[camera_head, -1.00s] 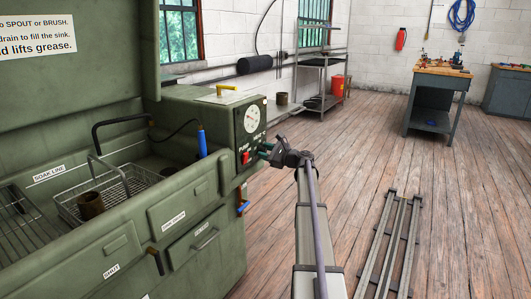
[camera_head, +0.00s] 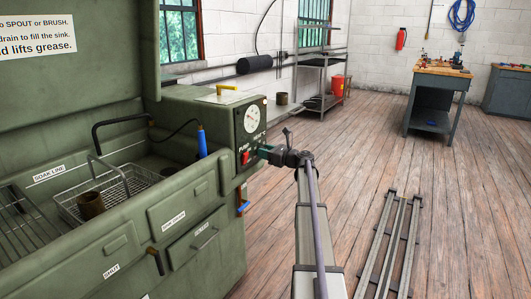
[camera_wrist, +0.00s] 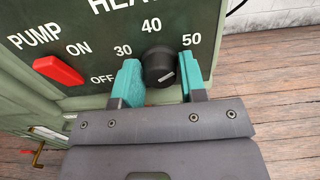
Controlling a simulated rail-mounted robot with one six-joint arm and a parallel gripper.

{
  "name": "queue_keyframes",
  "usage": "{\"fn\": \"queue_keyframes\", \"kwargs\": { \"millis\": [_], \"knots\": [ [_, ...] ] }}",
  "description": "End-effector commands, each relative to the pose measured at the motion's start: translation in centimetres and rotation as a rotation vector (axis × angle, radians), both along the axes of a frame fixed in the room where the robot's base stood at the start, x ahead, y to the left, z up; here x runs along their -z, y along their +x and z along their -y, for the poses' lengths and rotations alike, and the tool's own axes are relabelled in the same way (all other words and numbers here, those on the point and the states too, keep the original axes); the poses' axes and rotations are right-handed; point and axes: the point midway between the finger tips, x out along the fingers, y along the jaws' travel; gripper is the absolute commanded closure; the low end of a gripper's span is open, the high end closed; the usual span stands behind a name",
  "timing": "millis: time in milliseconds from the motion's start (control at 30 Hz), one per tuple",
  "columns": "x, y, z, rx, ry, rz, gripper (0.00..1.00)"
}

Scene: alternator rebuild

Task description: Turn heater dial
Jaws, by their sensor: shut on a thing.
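The heater dial (camera_wrist: 160,66) is a black round knob on the dark green control panel (camera_wrist: 100,20), below the numbers 30, 40 and 50. A short pale mark shows on its lower right face. My gripper (camera_wrist: 160,60) has its two teal fingers on either side of the dial and is shut on it. In the head view my gripper (camera_head: 262,149) reaches the panel from the right, and the dial is hidden behind the fingers. The red pump switch (camera_wrist: 58,70) is left of the dial, beside the ON and OFF labels.
A white round gauge (camera_head: 252,119) sits above the dial on the green washer (camera_head: 190,110). A blue-handled valve (camera_head: 243,207) is below the panel. A wire basket (camera_head: 110,190) stands in the sink. The wooden floor to the right has floor rails (camera_head: 390,245).

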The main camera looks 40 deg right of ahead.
Motion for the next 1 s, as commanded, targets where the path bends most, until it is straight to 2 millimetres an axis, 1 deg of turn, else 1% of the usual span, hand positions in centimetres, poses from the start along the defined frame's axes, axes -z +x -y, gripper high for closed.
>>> {"fn": "queue_keyframes", "kwargs": {
  "millis": [267,300,533,567,767,833,933,1000],
  "knots": [
    [0.0,-0.1,0.0,-0.001,-0.001,-0.001,0.85],
    [0.0,-0.1,0.0,-0.001,-0.001,-0.001,0.6],
    [0.0,0.0,0.0,0.0,-0.001,0.0,0.38],
    [0.0,0.0,0.0,0.0,-0.001,0.0,0.36],
    [0.0,-0.1,0.0,0.0,-0.001,0.0,0.36],
    [0.0,-0.5,0.2,0.001,-0.001,0.0,0.36],
    [0.0,-2.0,0.6,0.002,-0.001,0.0,0.36],
    [0.0,-3.6,1.2,0.003,-0.001,0.0,0.36]
  ]
}}
